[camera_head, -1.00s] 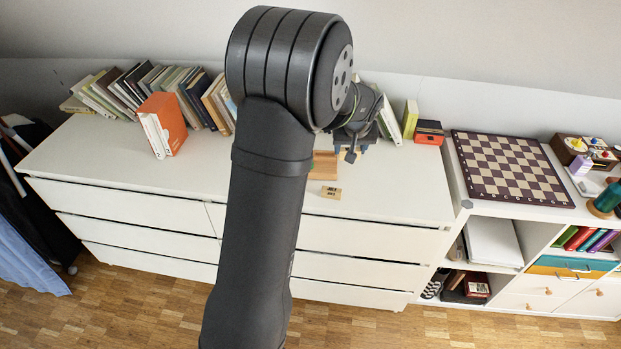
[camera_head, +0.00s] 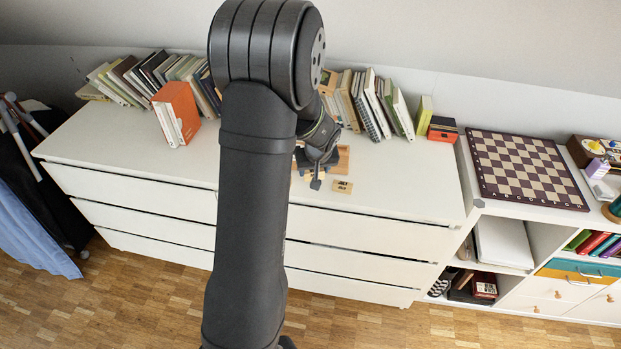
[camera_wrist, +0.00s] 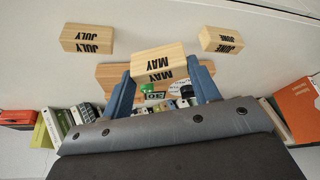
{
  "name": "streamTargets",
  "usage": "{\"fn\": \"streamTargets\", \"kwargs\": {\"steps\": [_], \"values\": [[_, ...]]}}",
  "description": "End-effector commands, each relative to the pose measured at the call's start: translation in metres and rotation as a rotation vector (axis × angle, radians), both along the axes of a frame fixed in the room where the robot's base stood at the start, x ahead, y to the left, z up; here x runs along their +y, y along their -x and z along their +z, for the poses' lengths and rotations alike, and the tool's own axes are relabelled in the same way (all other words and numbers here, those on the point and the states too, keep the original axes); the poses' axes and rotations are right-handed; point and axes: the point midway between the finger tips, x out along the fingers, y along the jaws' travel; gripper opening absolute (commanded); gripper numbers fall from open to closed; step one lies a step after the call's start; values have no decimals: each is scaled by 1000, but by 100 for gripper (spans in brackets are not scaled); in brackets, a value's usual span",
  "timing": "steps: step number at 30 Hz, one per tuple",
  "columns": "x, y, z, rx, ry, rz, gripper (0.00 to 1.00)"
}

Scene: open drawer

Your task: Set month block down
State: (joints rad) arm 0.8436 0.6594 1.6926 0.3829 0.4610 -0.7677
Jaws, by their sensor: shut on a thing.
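In the wrist view my gripper (camera_wrist: 161,84) is shut on the pale wooden MAY block (camera_wrist: 158,61), one finger on each side. The block's lettered faces are turned toward the camera. I cannot tell whether its underside touches the dresser top. The JULY block (camera_wrist: 88,39) lies to the left and the JUNE block (camera_wrist: 221,39) to the right, both apart from the fingers. The wooden calendar stand (camera_wrist: 112,75) is partly hidden behind the MAY block and fingers. In the head view my gripper (camera_head: 316,178) is low over the dresser, beside the JULY block (camera_head: 342,186).
The white dresser top (camera_head: 405,185) is clear to the right of the blocks. A row of books (camera_head: 370,103) stands along the back, with an orange book (camera_head: 178,112) at the left. A chessboard (camera_head: 525,168) lies on the shelf unit at the right.

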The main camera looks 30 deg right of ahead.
Motion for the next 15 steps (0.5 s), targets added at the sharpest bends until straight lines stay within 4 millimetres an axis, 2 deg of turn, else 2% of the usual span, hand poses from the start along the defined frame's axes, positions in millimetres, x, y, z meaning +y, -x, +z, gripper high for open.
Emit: {"fn": "streamTargets", "kwargs": {"steps": [3, 8, 15], "values": [[4, -11, -7, 1, -1, 1, 34], [4, -14, -16, 1, -1, -1, 34], [4, -14, -48, 2, -1, -2, 34]]}}
